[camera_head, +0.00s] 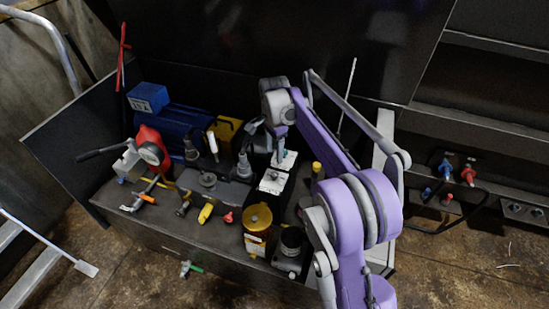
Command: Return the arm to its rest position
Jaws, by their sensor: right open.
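My right arm, purple and grey, comes in from the lower right and bends over the equipment bench. Its right gripper (281,153) points down at the middle of the bench, open as far as it shows, small and partly lost against the parts behind it. It hangs at or just above a block with white top plates (272,181); I cannot tell whether it touches. Nothing is visibly held. My left gripper is not in view.
The bench (150,215) carries a blue motor (176,124), a red gauge or valve (152,148), a gold filter canister (258,218), a black cylinder (291,243) and several small valves. A dark panel stands behind. Red and blue connectors (467,174) are at right.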

